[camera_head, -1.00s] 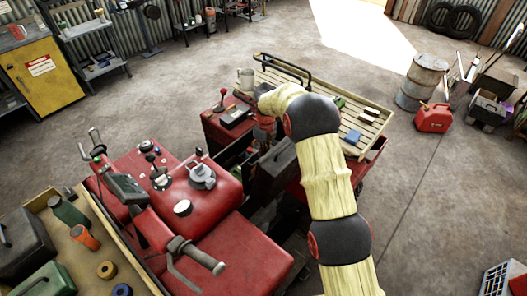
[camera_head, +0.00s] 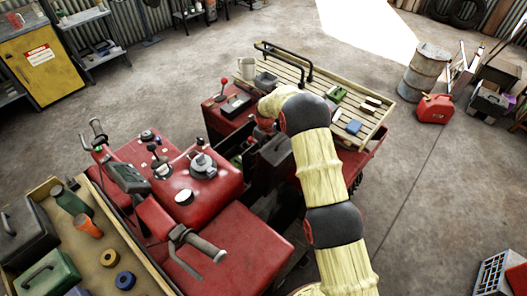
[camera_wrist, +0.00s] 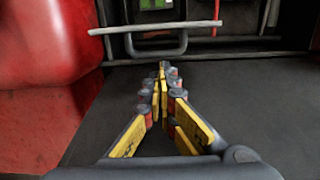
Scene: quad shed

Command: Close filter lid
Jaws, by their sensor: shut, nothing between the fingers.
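A dark panel (camera_head: 277,152), which looks like the filter lid, stands raised on the red quad beside my gripper in the head view. My arm hides part of it. In the wrist view my gripper (camera_wrist: 163,68) is shut and empty, its yellow fingertips together. It points over a dark flat surface (camera_wrist: 230,105) toward an open dark recess with a green part (camera_wrist: 155,4) and a pale metal bar (camera_wrist: 155,28) across it. I cannot tell whether the fingertips touch anything. In the head view the fingers are mostly hidden behind my wrist.
The red quad body (camera_head: 215,180) is close on the left. A wooden tray (camera_head: 115,250) of tools is at the lower left.

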